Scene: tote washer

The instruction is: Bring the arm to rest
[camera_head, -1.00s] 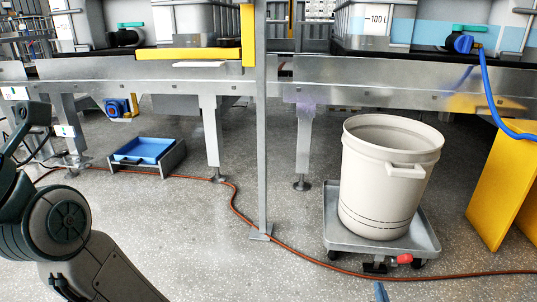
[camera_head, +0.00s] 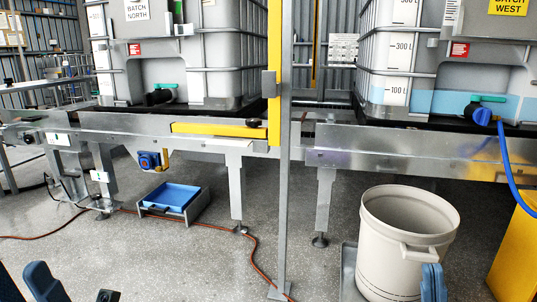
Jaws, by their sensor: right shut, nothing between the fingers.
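My right gripper (camera_head: 433,283) shows at the bottom right as blue fingers pointing up. The fingers are together and nothing shows between them. They stand in front of the lower right side of the white bucket (camera_head: 372,232) in the picture; I cannot tell whether they touch it. The rest of my right arm is below the frame. Dark parts of my left arm show at the bottom left edge.
The bucket stands on a low grey dolly (camera_head: 348,272). A metal post (camera_head: 285,200) rises in the middle. A conveyor frame (camera_head: 420,163) carries two large caged tanks. A blue tray (camera_head: 170,197) and an orange hose (camera_head: 250,252) lie on the floor. A yellow panel (camera_head: 515,258) stands right.

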